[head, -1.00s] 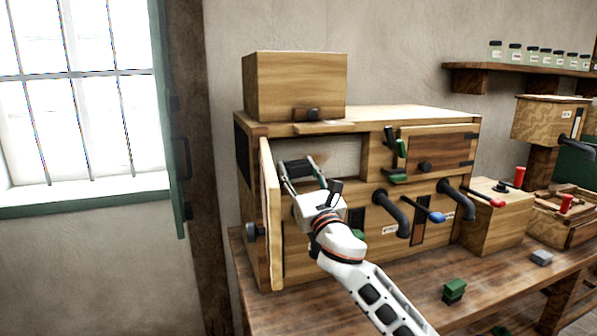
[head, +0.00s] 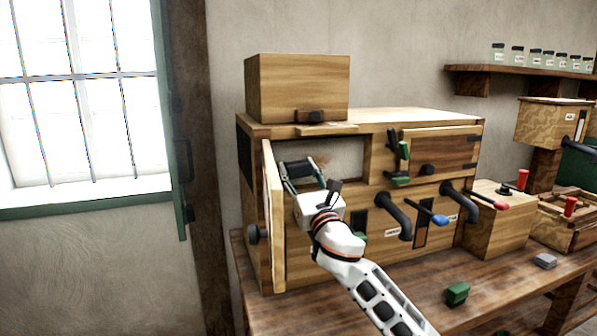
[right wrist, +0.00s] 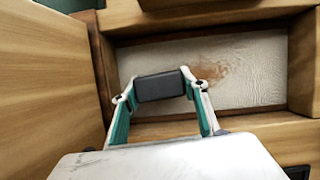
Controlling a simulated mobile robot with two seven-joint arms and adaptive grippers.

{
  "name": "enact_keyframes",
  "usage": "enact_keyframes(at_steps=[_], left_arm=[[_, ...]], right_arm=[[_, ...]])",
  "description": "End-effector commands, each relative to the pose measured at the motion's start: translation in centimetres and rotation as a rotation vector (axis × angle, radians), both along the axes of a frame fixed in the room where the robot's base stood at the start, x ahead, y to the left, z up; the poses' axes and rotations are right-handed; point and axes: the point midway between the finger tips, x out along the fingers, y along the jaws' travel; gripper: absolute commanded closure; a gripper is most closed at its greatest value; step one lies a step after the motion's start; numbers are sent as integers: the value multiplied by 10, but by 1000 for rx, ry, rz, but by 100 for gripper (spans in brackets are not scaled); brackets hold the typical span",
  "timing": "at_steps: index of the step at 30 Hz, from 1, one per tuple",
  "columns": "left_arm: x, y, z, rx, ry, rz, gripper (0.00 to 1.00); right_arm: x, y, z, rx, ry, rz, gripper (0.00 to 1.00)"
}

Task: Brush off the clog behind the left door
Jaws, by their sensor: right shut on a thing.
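The left door (head: 273,220) of the wooden mill cabinet (head: 375,120) stands open, swung out toward me; it fills the left of the right wrist view (right wrist: 45,90). Behind it is an opening with a pale floor (right wrist: 265,60). A brown, powdery patch, seemingly the clog (right wrist: 212,76), lies on that floor. My right gripper (head: 301,169) is at the opening, shut on a dark grey block, apparently the brush (right wrist: 160,86). The brush is in front of the patch in the wrist view; its bristles are hidden, and I cannot tell whether it touches. My left gripper is not in view.
A wooden box (head: 297,88) sits on the cabinet. The right door (head: 440,149) is shut. Dark spouts (head: 393,214) and a blue-tipped lever (head: 432,217) stick out in front. A green block (head: 457,293) and a grey block (head: 545,260) lie on the bench.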

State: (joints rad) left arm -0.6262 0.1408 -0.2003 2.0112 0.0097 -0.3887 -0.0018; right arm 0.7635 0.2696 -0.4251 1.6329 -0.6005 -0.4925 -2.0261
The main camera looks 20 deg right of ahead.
Motion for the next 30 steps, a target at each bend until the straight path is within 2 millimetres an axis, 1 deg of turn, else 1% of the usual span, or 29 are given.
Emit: enact_keyframes(at_steps=[5,12,15,23,30], left_arm=[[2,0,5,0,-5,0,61],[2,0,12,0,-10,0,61],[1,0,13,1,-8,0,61],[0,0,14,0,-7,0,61],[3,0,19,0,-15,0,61]], right_arm=[[-1,-8,2,-1,-1,-3,74],[-1,-28,2,-1,-2,-2,74],[-1,-34,2,-2,-1,-3,74],[0,-42,1,-1,0,-1,74],[2,-61,1,-1,0,-2,74]])
